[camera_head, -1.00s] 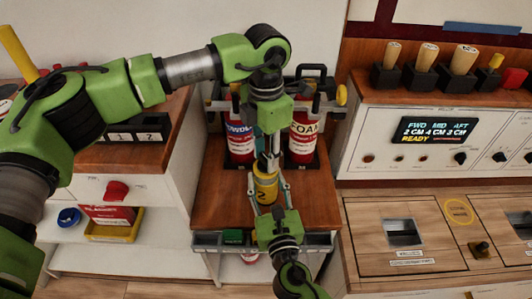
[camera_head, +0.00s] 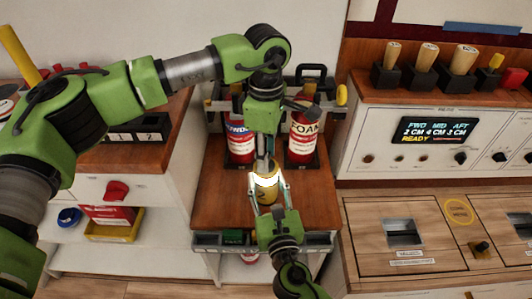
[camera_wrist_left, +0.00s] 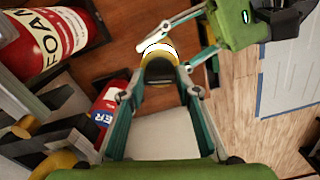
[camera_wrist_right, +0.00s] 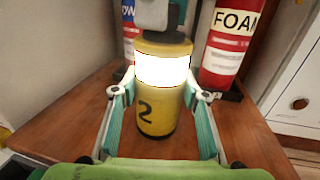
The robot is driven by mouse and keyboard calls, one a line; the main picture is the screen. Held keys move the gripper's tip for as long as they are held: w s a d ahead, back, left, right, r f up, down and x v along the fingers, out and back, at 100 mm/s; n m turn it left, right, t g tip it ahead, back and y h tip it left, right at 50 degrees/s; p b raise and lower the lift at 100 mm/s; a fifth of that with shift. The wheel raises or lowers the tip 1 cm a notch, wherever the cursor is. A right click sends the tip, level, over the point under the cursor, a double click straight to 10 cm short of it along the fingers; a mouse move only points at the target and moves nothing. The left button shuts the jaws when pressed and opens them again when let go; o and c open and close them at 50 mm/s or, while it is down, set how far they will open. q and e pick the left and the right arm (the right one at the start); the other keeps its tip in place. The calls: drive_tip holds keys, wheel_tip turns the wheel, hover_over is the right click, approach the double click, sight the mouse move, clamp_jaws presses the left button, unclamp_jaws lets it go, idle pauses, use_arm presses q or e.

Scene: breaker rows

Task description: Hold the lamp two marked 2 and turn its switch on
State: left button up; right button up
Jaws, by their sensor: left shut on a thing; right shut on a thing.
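The lamp marked 2 (camera_wrist_right: 155,112) is a yellow cylinder with a dark top and a bright white glowing band. In the head view the lamp (camera_head: 265,192) stands upright over the wooden surface between my grippers. My right gripper (camera_head: 268,190) is shut around its lower body from the front; the right wrist view shows a finger on each side. My left gripper (camera_wrist_left: 158,80) comes down from above and is shut on the lamp's dark top. The switch itself is hidden by my left gripper.
A POWDER extinguisher (camera_head: 240,140) and a FOAM extinguisher (camera_head: 303,138) stand close behind the lamp. A console with a display (camera_head: 437,130) is at the right. White shelves with a yellow bin (camera_head: 112,232) are at the left. Wooden top (camera_head: 315,205) is bare beside the lamp.

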use_arm(q)
drive_tip(key=shift+w+m, duration=0.1)
drive_tip(key=shift+m, duration=0.5)
drive_tip(key=o, duration=1.1)
drive_tip(key=shift+r, duration=0.1)
wheel_tip(320, 180, up, 12)
